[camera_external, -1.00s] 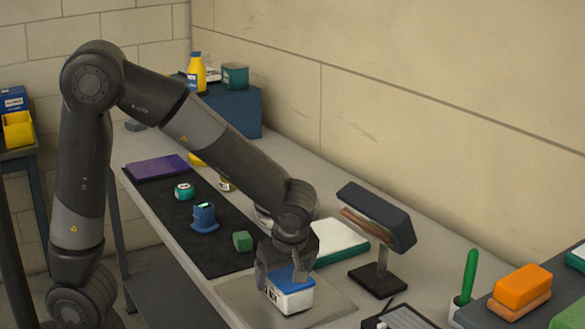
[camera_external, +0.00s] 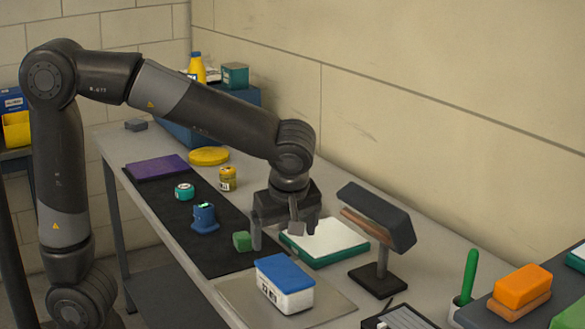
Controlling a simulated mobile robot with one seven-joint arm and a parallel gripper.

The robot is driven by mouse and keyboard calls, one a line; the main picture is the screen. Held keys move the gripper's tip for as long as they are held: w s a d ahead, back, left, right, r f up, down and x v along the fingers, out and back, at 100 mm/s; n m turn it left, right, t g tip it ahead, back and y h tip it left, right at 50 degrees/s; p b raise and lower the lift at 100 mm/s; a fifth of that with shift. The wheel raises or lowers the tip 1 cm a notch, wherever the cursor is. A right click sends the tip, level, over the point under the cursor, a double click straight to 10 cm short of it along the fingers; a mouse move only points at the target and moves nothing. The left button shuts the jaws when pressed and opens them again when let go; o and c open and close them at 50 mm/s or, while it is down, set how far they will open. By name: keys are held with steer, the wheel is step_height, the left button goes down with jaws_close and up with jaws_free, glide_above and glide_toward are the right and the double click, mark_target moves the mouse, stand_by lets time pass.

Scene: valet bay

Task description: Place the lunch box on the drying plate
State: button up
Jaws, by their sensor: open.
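The lunch box (camera_external: 285,284), white with a blue lid and a dark label on its side, sits upright on a flat grey plate (camera_external: 336,306) on the bench. The plate looks like the drying plate. My gripper (camera_external: 284,240) is above and behind the lunch box, pointing down with its fingers apart. It is empty and clear of the box. A small green block (camera_external: 242,241) is just left of the fingers.
A dark lamp-like stand (camera_external: 378,278) rises to the right. A black mat (camera_external: 222,257) holds a blue item (camera_external: 204,219) and small jars. An orange block (camera_external: 522,287) is at far right.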

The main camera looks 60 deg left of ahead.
steer(key=s+a+r+m+t+h, duration=0.2)
steer(key=s+a+m+t+h, duration=0.2)
steer(key=s+a+m, duration=0.6)
steer(key=s+m, duration=0.4)
steer(key=m, duration=0.2)
steer(key=shift+a+r+m, duration=0.2)
steer(key=shift+r+m, duration=0.1)
steer(key=shift+r, duration=0.1)
